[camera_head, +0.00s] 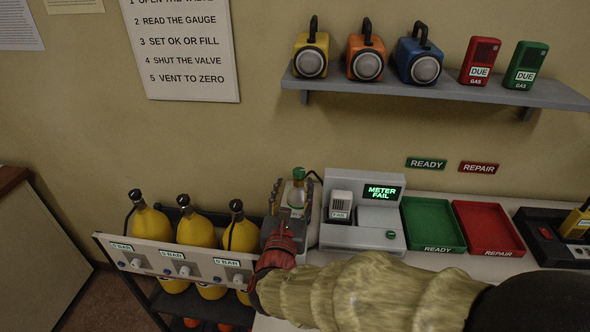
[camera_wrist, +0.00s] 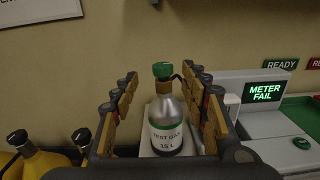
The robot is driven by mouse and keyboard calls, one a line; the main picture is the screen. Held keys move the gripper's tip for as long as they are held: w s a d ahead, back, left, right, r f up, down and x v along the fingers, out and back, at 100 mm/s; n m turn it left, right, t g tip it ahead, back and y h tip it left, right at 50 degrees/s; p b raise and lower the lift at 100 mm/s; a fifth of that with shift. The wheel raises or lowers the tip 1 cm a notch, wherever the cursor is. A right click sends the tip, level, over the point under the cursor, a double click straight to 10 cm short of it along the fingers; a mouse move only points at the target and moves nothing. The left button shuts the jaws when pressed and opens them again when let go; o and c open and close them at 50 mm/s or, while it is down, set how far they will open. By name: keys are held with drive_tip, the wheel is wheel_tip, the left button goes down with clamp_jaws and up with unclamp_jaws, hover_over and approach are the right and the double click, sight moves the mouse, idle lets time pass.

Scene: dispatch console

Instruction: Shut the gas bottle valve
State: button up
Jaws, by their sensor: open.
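The gas bottle (camera_wrist: 166,115) is silver with a green valve top (camera_wrist: 162,71) and a label reading "TEST GAS 15 L". It stands upright in the middle of the wrist view. In the head view the bottle (camera_head: 297,196) stands left of the test station. My gripper (camera_wrist: 160,92) is open, with one finger row on each side of the bottle in the picture. I see a gap on both sides; how far the bottle reaches between the fingers is hard to tell. In the head view my gripper (camera_head: 291,198) partly hides the bottle's lower part.
The test station (camera_head: 362,235) shows "METER FAIL" and holds a white meter (camera_head: 341,205). A green READY tray (camera_head: 432,222) and red REPAIR tray (camera_head: 488,226) lie to its right. Several yellow cylinders (camera_head: 196,230) stand in a rack at left. A shelf (camera_head: 430,90) holds lamps and meters.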

sight(298, 175)
drive_tip(key=shift+w+d, duration=0.15)
drive_tip(key=shift+d, duration=0.05)
drive_tip(key=shift+w, duration=0.35)
drive_tip(key=b+x, duration=0.2)
drive_tip(key=x, duration=0.3)
drive_tip(key=shift+f, duration=0.1)
drive_tip(key=shift+x, duration=0.9)
drive_tip(key=shift+d, duration=0.1)
drive_tip(key=shift+c, duration=1.3)
clamp_jaws()
